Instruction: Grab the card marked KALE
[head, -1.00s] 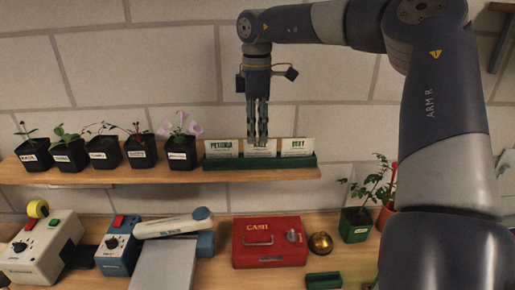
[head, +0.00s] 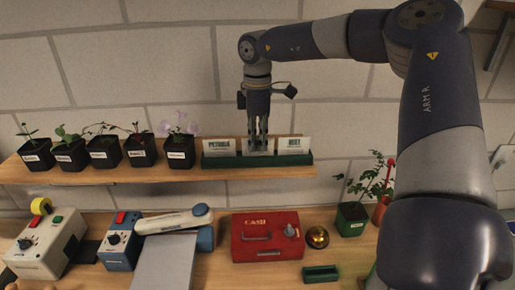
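A green card holder (head: 225,161) stands on the upper wooden shelf with three white cards in a row. The left card (head: 221,147) reads PETUNIA and the right card (head: 294,145) reads BEET. The middle card (head: 257,144) is mostly hidden behind my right gripper, so its word cannot be read. My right gripper (head: 258,149) points down with its fingertips at the middle card, just above the holder. Whether its fingers are closed on the card cannot be told. My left gripper is not in view.
Several potted seedlings (head: 104,159) stand left of the holder on the shelf (head: 60,177). Below are a red CASH box (head: 268,249), a bell (head: 317,237), an empty green holder (head: 321,274), potted plants (head: 352,219) and blue and beige devices (head: 118,247).

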